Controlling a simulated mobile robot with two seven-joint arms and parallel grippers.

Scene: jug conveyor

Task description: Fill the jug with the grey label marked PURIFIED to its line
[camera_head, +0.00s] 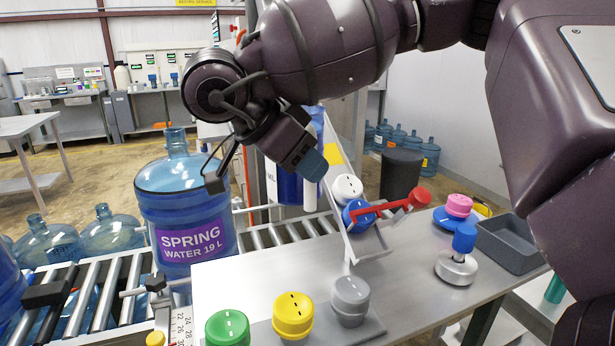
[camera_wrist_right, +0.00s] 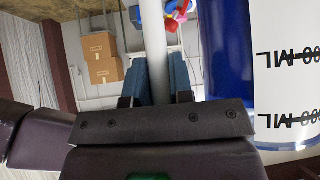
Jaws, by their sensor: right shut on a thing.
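My right gripper (camera_head: 311,166) is in front of a blue cylinder (camera_head: 290,188) with a white label reading ML. In the right wrist view the gripper's blue fingers (camera_wrist_right: 156,85) are closed around a pale upright rod (camera_wrist_right: 155,40). The same cylinder (camera_wrist_right: 228,60) stands right beside the rod there. A blue see-through jug (camera_head: 165,205) with a purple SPRING WATER 19 L label (camera_head: 190,241) stands upright on the roller conveyor. I see no grey PURIFIED label. Water level in the jug is unclear. My left gripper is out of view.
Green (camera_head: 227,328), yellow (camera_head: 293,316) and grey (camera_head: 350,298) caps sit at the bench front. A tilted rack holds white (camera_head: 347,188) and blue (camera_head: 356,214) caps, near a red-handled tool (camera_head: 390,207). A grey tray (camera_head: 513,245) is at right.

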